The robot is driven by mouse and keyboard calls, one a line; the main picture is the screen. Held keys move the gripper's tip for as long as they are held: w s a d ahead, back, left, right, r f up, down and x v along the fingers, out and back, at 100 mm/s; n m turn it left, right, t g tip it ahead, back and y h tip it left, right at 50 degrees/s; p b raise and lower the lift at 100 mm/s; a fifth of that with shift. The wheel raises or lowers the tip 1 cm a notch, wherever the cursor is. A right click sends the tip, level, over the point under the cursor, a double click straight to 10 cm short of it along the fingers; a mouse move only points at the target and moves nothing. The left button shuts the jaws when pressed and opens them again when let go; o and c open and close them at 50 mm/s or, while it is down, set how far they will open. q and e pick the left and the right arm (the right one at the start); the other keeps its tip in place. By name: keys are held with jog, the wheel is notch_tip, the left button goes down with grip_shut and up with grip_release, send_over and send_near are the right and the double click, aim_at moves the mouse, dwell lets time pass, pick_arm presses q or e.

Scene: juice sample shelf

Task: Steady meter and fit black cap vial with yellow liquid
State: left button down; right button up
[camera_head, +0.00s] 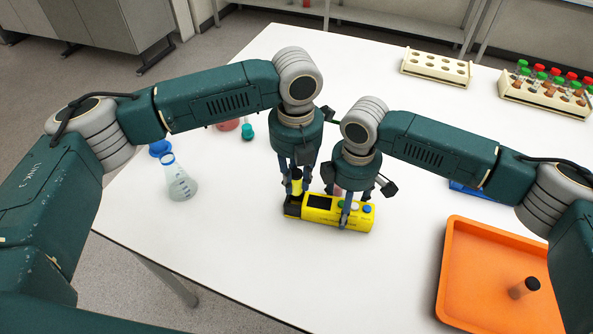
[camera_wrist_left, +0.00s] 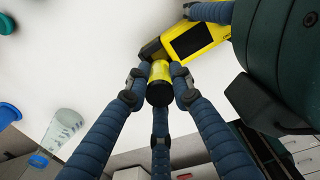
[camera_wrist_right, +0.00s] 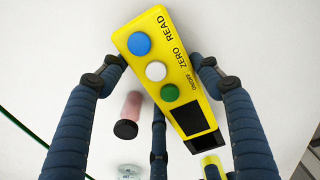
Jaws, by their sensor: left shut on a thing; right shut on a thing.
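The yellow meter (camera_head: 322,215) lies on the white table with its black end to the left. It has a dark screen and blue, white and green buttons, clear in the right wrist view (camera_wrist_right: 180,73). My right gripper (camera_head: 347,207) is shut on the meter, its fingers on both sides of the body. My left gripper (camera_head: 297,187) is shut on the black cap vial with yellow liquid (camera_wrist_left: 159,70), its black cap facing the left wrist camera. The vial (camera_head: 297,184) is at the meter's black end; whether its lower end is inside the socket is hidden.
A pink vial with a black cap (camera_wrist_right: 130,112) stands behind the meter. A flask (camera_head: 180,182) stands at the left. An orange tray (camera_head: 458,285) holds a dark-capped vial (camera_head: 523,288) at the right. Two racks (camera_head: 436,67) stand at the back. The front middle of the table is clear.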

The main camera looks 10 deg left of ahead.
aim_at(296, 191)
pick_arm(q)
jog(key=shift+f, duration=0.85)
jog(key=shift+f, duration=1.65)
dwell(0.3)
jog(key=shift+r, duration=1.4)
jog(key=shift+f, duration=1.45)
jog(key=shift+r, duration=0.15)
jog(key=shift+r, duration=1.3)
